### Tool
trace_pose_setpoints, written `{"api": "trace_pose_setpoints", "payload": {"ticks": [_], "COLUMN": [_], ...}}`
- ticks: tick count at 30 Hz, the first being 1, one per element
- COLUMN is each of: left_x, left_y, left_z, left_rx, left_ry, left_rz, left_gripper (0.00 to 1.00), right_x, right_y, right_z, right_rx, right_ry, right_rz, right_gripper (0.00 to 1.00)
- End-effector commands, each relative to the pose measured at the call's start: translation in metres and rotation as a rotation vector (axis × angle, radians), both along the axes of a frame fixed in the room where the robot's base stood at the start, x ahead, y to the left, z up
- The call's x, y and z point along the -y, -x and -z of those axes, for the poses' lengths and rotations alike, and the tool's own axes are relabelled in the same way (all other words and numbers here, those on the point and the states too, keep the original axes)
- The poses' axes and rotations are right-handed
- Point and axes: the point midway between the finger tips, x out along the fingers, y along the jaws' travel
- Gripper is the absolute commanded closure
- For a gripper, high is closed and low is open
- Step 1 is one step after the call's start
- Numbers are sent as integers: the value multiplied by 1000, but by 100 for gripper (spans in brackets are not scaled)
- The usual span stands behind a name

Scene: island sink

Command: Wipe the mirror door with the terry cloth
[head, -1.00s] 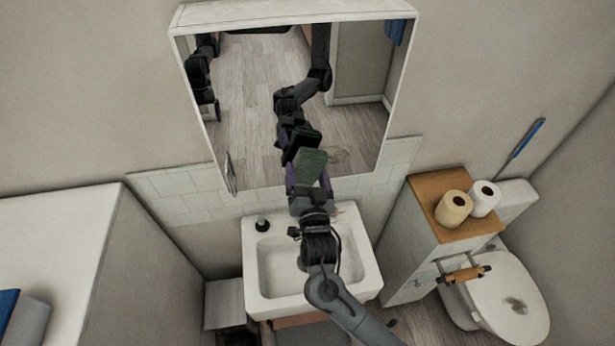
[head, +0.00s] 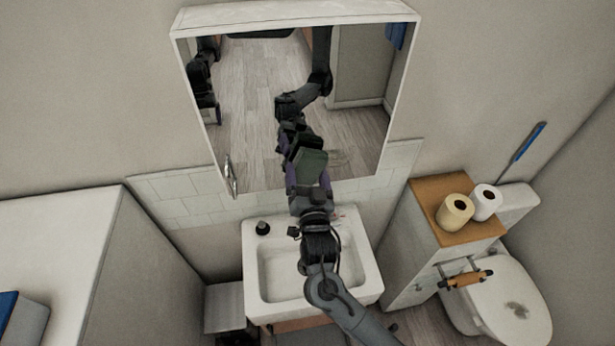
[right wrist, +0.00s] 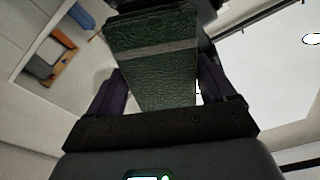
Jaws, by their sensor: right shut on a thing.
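The mirror door (head: 250,110) of the cabinet hangs above the sink and shows reflections of my arms and the floor. My right gripper (head: 308,178) is in front of the mirror's lower middle, shut on the green terry cloth (head: 311,165). In the right wrist view the folded dark green cloth (right wrist: 155,60), with a lighter stripe, sits between the fingers (right wrist: 160,98). A faint smudge (head: 338,157) shows on the glass to the right of the cloth. I cannot tell whether the cloth touches the glass. My left gripper itself is not in view; only a reflected arm shows.
The sink (head: 280,273) is below my right arm, with a dark-topped item (head: 262,228) on its rim. At right stand a wood-topped cabinet (head: 430,190) with two paper rolls and a toilet (head: 510,310). A white counter (head: 60,240) is at left.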

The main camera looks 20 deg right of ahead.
Motion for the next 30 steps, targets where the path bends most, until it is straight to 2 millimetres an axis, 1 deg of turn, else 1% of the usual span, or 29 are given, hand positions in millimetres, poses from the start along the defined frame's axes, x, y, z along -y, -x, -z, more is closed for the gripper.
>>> {"api": "trace_pose_setpoints", "payload": {"ticks": [15,20,26,30], "left_x": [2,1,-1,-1], "left_y": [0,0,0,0], "left_z": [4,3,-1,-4], "left_rx": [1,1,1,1], "left_ry": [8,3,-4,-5], "left_rz": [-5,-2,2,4], "left_gripper": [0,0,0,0], "right_x": [2,4,13,25], "right_y": [-10,-10,-7,-4], "right_z": [0,0,-1,-1], "right_rx": [0,0,-1,-1], "right_ry": [0,0,0,1], "right_rz": [0,0,1,1], "right_gripper": [41,41,41,41]}}
